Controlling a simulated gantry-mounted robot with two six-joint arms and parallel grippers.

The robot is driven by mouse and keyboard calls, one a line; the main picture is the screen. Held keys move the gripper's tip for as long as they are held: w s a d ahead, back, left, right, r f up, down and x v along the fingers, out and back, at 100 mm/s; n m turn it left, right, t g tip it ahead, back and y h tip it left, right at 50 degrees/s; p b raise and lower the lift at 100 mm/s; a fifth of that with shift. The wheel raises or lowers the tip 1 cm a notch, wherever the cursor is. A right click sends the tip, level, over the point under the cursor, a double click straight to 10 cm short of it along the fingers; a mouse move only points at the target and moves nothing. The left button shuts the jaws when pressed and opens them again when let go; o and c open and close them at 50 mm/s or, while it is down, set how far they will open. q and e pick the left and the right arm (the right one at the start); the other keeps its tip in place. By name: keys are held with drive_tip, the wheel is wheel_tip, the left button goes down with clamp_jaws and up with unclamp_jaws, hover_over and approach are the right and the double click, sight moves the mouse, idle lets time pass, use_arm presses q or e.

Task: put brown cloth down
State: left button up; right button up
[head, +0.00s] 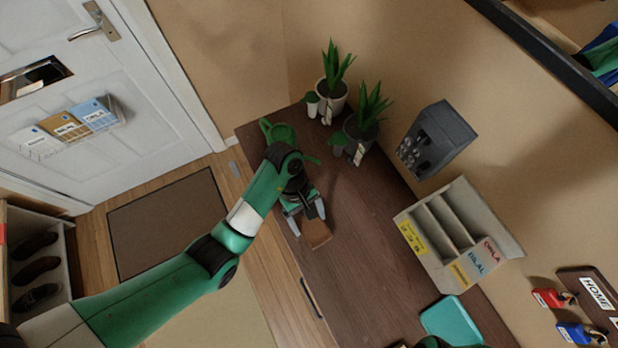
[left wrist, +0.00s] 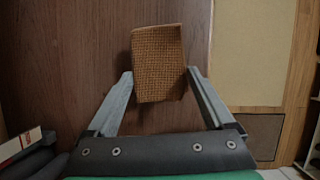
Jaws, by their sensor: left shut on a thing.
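The brown cloth (head: 316,235) is a small folded piece with a woven texture. My left gripper (head: 307,211) is shut on it over the dark wooden cabinet top (head: 352,262), near its front edge. In the left wrist view the cloth (left wrist: 158,62) sits between the two grey fingertips (left wrist: 160,75) and sticks out beyond them. I cannot tell whether its underside touches the wood. My right gripper is not in view.
Two potted plants (head: 333,87) and a green watering can (head: 278,133) stand at the cabinet's far end. A letter rack (head: 455,235) stands along the wall, with a teal item (head: 452,320) nearer. The wood around the cloth is clear.

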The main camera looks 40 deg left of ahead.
use_arm(q)
drive_tip(key=f+b, duration=0.3)
drive_tip(key=shift+w+a+f, duration=0.15)
drive_tip(key=shift+w+f, duration=0.2)
drive_tip(key=shift+f, duration=0.05)
drive_tip(key=shift+r, duration=0.15)
drive_tip(key=o, duration=1)
drive_tip(key=shift+o, duration=0.2)
drive_tip(key=shift+f+b, duration=0.3)
drive_tip(key=shift+b, duration=0.15)
drive_tip(key=p+v, duration=1)
drive_tip(key=v, duration=0.1)
drive_tip(key=shift+r, duration=0.4)
